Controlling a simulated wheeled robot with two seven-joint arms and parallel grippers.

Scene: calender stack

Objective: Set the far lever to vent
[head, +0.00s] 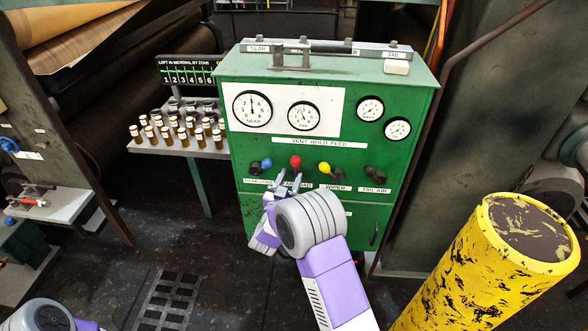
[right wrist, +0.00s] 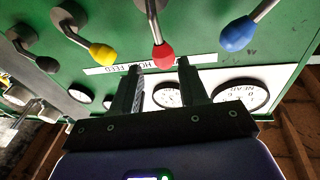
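The green control box (head: 230,95) carries a row of levers under a strip marked VENT HOLD FEED (head: 318,143). The red-knobbed lever (head: 295,162) is second from left; its label is partly hidden by my gripper. Its rod looks roughly upright, and the red knob shows in the right wrist view (right wrist: 163,56). My right gripper (head: 291,182) is just below the red knob. In the right wrist view its two fingers (right wrist: 160,70) are spread apart, with the red knob just beyond the tips, lined up with the gap. Contact cannot be told. My left gripper is out of view.
A blue-knobbed lever (head: 267,163) is close on the left, a yellow one (head: 324,168) on the right, and a black one (head: 379,172) farther right. A shelf with several vials (head: 184,138) stands at left. A yellow drum (head: 480,270) stands at front right.

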